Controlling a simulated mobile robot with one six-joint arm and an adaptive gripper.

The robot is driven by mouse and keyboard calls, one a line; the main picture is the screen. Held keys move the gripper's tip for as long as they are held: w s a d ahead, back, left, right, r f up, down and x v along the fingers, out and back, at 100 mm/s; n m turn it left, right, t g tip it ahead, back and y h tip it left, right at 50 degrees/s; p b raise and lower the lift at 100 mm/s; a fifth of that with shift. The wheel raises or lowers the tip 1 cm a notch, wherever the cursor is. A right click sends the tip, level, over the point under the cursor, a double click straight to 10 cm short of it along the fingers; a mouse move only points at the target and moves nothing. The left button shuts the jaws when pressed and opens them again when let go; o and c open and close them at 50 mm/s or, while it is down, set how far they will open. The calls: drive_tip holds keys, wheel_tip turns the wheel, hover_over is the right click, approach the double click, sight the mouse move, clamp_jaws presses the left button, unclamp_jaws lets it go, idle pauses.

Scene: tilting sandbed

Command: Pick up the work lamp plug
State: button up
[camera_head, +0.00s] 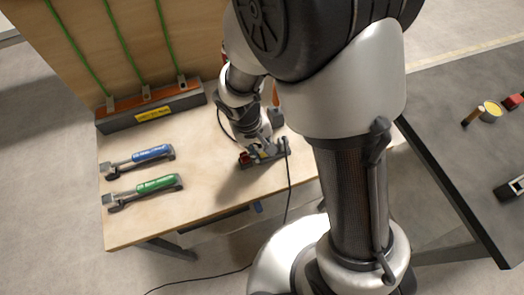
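A dark plug-like piece (284,147) sits at the strip's right end, with a black cable running down over the bench's front edge. Another black cable (221,124) curves behind my gripper. I cannot tell which of these belongs to the work lamp plug.
Blue-handled (153,153) and green-handled (159,184) tools lie on the workbench's left half (125,228). A dark box with a yellow label (155,115) stands at the back, before a board with green lines. A dark table (455,110) with small items stands right. A cable lies on the floor.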

drive_tip(key=shift+r, duration=0.1)
clamp_jaws()
idle(0.4)
